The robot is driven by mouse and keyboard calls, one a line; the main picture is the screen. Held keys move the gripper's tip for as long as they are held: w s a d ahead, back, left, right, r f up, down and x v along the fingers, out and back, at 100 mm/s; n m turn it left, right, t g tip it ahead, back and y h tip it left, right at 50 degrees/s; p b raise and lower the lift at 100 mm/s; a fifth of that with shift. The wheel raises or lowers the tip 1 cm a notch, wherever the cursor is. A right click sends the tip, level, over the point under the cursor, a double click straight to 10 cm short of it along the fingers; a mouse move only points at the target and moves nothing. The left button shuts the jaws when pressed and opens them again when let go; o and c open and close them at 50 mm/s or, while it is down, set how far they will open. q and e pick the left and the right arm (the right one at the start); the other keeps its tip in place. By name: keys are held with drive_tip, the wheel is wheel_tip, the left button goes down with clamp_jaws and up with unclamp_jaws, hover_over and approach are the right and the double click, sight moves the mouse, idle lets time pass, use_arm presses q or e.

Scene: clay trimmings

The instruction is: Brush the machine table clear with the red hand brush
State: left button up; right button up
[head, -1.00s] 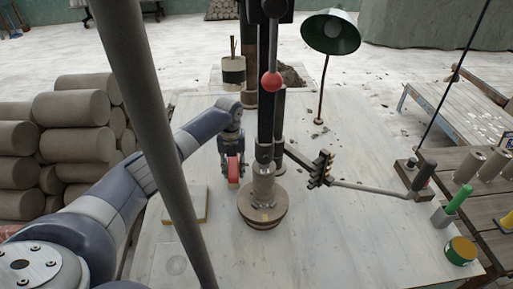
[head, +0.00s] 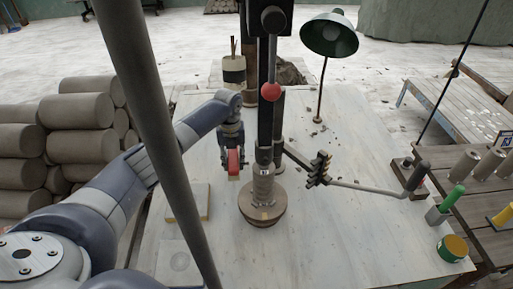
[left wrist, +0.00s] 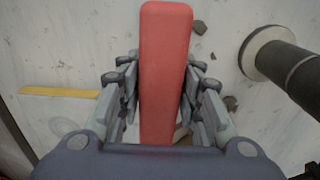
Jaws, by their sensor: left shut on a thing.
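My left gripper (head: 233,160) is shut on the red hand brush (head: 233,159), left of the machine's black column. In the left wrist view the brush's red back (left wrist: 163,70) lies lengthwise between the gripper's fingers (left wrist: 163,105); its bristles are hidden there. The pale machine table (head: 340,220) spreads below. Brown clay crumbs (head: 317,120) lie on it near the lamp foot, and a few dark trimmings (left wrist: 230,102) show beside the brush in the left wrist view. My right gripper is in neither view.
A lever arm (head: 365,187) reaches right. A green lamp (head: 328,35) stands behind. A pale block (head: 188,202) lies at left.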

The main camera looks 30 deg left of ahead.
use_arm(q)
drive_tip(key=shift+r+p, duration=2.15)
drive_tip(key=shift+r, duration=0.7)
drive_tip(key=shift+f, duration=0.15)
